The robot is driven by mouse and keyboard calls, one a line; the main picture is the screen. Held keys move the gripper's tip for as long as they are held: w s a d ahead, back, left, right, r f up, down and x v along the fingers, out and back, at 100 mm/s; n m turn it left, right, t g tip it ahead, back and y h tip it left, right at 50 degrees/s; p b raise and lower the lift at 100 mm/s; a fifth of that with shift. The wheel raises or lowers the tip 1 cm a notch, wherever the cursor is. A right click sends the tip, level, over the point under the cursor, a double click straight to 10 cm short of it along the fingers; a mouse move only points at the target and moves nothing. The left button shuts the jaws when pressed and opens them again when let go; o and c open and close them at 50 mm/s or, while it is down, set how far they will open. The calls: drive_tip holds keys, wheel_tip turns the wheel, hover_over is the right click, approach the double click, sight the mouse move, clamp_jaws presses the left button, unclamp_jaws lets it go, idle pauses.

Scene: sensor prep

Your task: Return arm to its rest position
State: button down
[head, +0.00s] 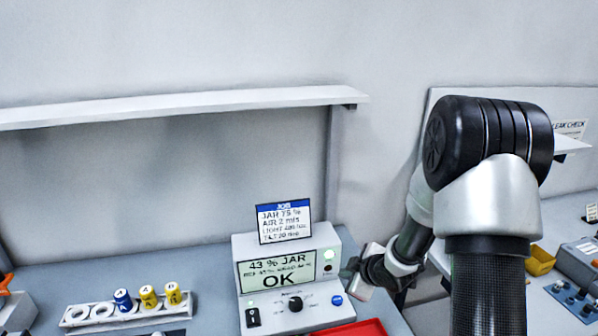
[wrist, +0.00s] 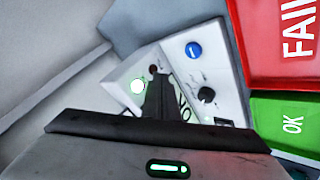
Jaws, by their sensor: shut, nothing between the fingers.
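My arm (head: 492,210) rises at the right of the head view and bends down toward the bench. My gripper (head: 362,282) is at its lower end, just right of the white instrument box (head: 318,292). In the wrist view my gripper (wrist: 156,85) has its dark fingers together with nothing held. The box lies beyond the fingers there, with its blue button (wrist: 193,50) and black knob (wrist: 206,94) showing. I cannot tell whether the fingers touch the box. In the head view its screen (head: 277,270) reads "43 % JAR" and "OK".
A white rack (head: 75,321) holds blue and yellow pieces at left. A red tray (head: 360,328) lies in front of the box. Red FAIL (wrist: 280,70) and green OK (wrist: 275,108) surfaces show at the wrist view's right. A wall shelf (head: 180,105) runs above. A yellow bin (head: 541,261) sits right.

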drive_tip(key=s+d+r+m+h, duration=0.2)
drive_tip(key=s+r+m, duration=0.25)
drive_tip(key=r, duration=0.55)
drive_tip(key=s+d+r+m+h, duration=0.25)
drive_tip(key=s+r, duration=0.25)
drive_tip(key=r, duration=0.5)
drive_tip(key=s+a+r+m+g, duration=0.1)
drive_tip(key=s+a+r+m, duration=0.2)
drive_tip(key=s, duration=0.7)
drive_tip(key=s+a+r+m+g+y, duration=0.1)
drive_tip(key=s+a+r+m+g, duration=0.1)
drive_tip(key=s, duration=0.9)
drive_tip(key=shift+s+a+r+m, duration=0.2)
drive_tip(key=shift+a+r+m, duration=0.25)
drive_tip(key=shift+a+m, duration=0.1)
drive_tip(key=shift+s+y, duration=0.1)
drive_tip(key=shift+y, duration=0.15)
